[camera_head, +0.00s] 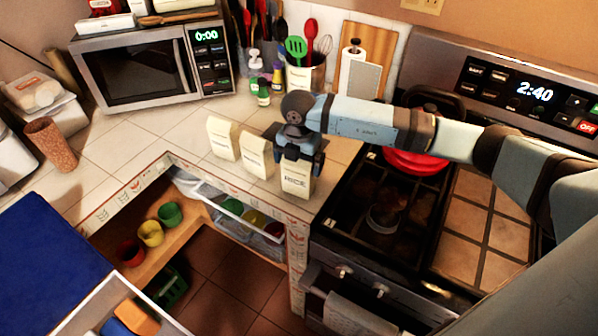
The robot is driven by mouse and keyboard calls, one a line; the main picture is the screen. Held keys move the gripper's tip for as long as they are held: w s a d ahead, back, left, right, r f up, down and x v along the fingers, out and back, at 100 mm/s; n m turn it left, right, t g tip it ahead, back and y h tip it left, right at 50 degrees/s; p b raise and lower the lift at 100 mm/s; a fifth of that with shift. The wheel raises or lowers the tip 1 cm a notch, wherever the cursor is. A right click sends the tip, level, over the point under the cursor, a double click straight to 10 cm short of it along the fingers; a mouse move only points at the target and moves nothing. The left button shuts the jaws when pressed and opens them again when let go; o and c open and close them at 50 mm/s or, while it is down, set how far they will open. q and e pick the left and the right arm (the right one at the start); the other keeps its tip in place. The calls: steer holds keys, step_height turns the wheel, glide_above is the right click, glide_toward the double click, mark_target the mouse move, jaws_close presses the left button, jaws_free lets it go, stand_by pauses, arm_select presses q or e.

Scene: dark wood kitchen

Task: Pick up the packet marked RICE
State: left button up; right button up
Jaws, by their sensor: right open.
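The packet marked RICE (295,184) stands upright on the tiled counter near its front edge, just left of the stove. It is cream-coloured with dark lettering. My right gripper (300,163) points down at the top of this packet, with its fingers around or just above the upper part; contact cannot be made out. The gripper is open and hides the packet's top. Two similar cream packets stand to its left, a middle packet (258,157) and a left packet (223,139); their lettering is too small to read. My left gripper is not in view.
The stove (375,210) with a red pot (412,162) lies right of the packets. Bottles (263,93) and a utensil holder (305,78) stand behind. A microwave (150,65) is at the back left. Counter tiles (175,128) left of the packets are clear.

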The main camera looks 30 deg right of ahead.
steer(key=shift+f, duration=0.55)
steer(key=c, duration=0.7)
steer(key=shift+c, duration=0.5)
steer(key=shift+r, duration=0.2)
